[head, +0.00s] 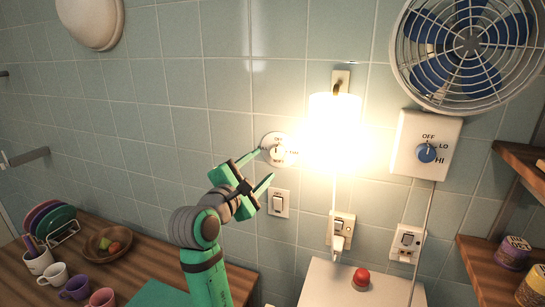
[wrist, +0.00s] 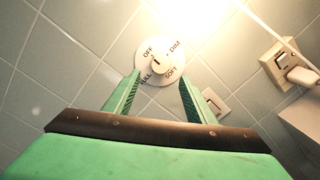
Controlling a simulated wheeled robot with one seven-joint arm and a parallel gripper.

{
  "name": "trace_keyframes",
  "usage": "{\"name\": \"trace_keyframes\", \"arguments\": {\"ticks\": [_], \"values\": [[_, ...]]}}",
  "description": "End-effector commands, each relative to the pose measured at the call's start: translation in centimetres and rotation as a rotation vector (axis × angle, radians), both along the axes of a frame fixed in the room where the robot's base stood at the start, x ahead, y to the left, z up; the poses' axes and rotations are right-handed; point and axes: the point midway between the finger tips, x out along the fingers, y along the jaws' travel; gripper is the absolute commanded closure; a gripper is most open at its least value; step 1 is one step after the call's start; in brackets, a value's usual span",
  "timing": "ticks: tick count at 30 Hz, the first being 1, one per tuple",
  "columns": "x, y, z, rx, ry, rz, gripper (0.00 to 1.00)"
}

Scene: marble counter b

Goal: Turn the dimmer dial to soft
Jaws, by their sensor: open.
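The dimmer dial is a round white plate (head: 278,150) on the tiled wall, with a small pale knob at its centre. In the wrist view the plate (wrist: 146,46) carries the words OFF, DIM, SOFT and FULL around the knob (wrist: 160,64). A short dark mark shows on the knob, but I cannot tell for sure which word it points to. My green gripper (head: 265,163) is open and empty in front of the dial. In the wrist view its fingertips (wrist: 160,81) lie on either side of the plate's lower part, apart from the knob.
A wall lamp (head: 335,130) glows brightly just right of the dial. A light switch (head: 278,203) sits below it. A fan (head: 470,45) and its blue control knob (head: 426,153) are at the right. A red button (head: 361,278) is on a white box. Dishes stand on the counter at left.

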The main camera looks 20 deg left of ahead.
Motion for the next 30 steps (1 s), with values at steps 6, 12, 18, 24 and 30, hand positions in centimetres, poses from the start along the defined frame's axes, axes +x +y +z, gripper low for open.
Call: {"name": "trace_keyframes", "arguments": {"ticks": [6,12,18,24,30], "values": [[4.1,-0.5,0.0,0.001,0.002,-0.001,0.50],[6.7,-0.8,0.0,0.001,0.000,0.000,0.50],[7.8,-0.9,0.0,0.002,-0.001,0.001,0.50],[8.0,-0.9,0.0,0.002,-0.001,0.001,0.50],[7.9,-0.9,0.0,0.002,-0.001,0.001,0.78]]}}
